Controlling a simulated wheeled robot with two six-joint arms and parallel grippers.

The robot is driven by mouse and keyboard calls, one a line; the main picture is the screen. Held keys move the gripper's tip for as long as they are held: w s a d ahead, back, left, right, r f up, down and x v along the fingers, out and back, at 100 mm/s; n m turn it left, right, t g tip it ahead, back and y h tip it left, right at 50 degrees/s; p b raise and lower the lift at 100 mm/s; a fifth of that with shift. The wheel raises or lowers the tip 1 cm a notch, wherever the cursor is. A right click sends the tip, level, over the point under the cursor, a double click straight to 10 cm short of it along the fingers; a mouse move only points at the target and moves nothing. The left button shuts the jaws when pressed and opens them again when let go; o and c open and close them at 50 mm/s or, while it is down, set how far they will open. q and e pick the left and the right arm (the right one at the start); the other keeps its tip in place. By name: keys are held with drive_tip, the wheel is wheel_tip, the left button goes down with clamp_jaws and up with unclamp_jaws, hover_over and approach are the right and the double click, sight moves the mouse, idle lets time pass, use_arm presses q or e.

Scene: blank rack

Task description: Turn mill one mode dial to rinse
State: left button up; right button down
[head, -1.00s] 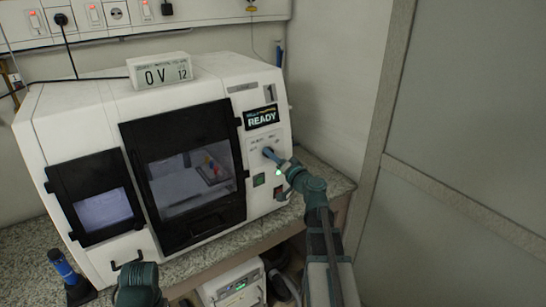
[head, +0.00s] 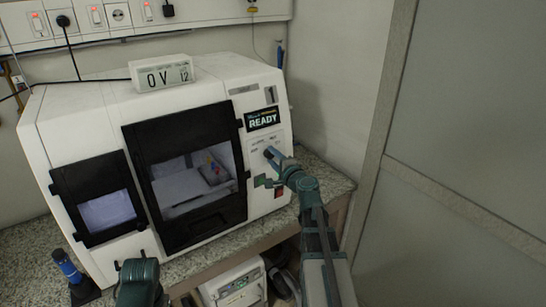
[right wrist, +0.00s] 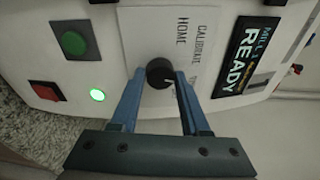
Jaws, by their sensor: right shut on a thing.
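The mill (head: 85,110) is a white machine on the counter, with a dark display (head: 263,118) reading READY; in the right wrist view the display (right wrist: 248,55) reads MILL 1 READY. The mode dial (right wrist: 160,73) is a round black knob with a small light mark, on a white label panel. CALIBRATE and HOME are readable; other lettering is partly hidden by a finger, and I cannot read rinse. My right gripper (head: 270,153) is at the panel, its blue fingers shut on the dial from both sides.
A green button (right wrist: 74,43), a red switch (right wrist: 47,91) and a lit green lamp (right wrist: 97,95) sit close to the dial. A clock-like display box (head: 161,75) stands on the mill. A partition (head: 460,150) rises at the right.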

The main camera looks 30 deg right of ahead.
use_arm(q)
drive_tip(key=shift+r, duration=0.15)
use_arm(e)
drive_tip(key=shift+m, duration=0.6)
drive_tip(key=shift+c, duration=2)
unclamp_jaws()
